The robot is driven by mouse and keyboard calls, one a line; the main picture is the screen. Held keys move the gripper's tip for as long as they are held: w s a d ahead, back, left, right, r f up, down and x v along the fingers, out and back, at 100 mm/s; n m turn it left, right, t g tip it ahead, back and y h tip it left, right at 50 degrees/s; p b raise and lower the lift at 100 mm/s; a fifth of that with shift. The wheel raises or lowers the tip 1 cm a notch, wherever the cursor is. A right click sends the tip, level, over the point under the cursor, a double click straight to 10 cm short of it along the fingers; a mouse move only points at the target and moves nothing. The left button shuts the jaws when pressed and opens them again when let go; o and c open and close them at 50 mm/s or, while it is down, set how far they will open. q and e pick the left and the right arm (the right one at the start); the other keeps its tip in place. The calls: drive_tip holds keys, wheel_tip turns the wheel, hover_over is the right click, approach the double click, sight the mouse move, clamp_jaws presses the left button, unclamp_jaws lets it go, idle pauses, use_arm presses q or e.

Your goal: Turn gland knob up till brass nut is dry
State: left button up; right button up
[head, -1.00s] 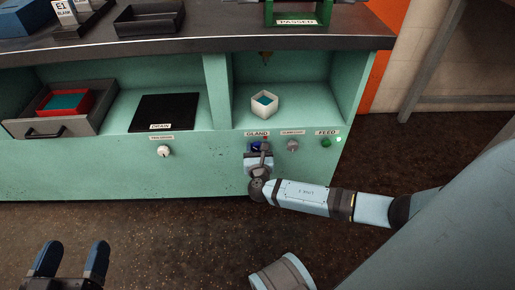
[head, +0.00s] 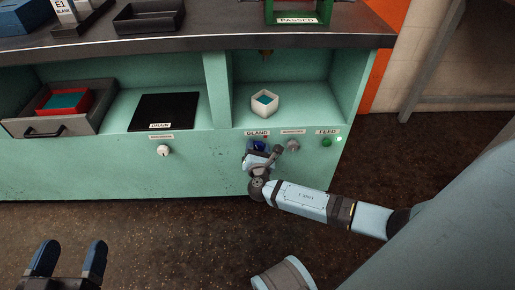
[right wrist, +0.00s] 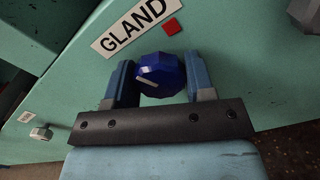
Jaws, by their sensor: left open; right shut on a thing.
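The blue faceted gland knob (head: 259,146) is on the green cabinet front under the GLAND label (head: 257,133). In the right wrist view the knob (right wrist: 165,72) has a pale pointer mark toward its lower left. My right gripper (head: 258,157) is shut on the knob, one finger on each side. A small brass part (head: 265,54), seemingly the nut, hangs under the counter above a white cup (head: 264,109) with blue-green contents. It is too small to tell whether it is wet. My left gripper (head: 68,260) is open and empty at the lower left, away from the cabinet.
Another white knob (head: 163,151) is to the left, below the black DRAIN plate (head: 166,111). An open drawer (head: 90,118) holds a red tray. The floor in front is clear.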

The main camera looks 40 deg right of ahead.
use_arm(q)
drive_tip(key=shift+w+r, duration=0.2)
drive_tip(key=shift+r, duration=0.1)
use_arm(e)
drive_tip(key=shift+m, duration=0.6)
use_arm(q)
drive_tip(key=shift+s+f, duration=0.1)
use_arm(e)
drive_tip(key=o, duration=0.9)
drive_tip(key=shift+s, duration=0.1)
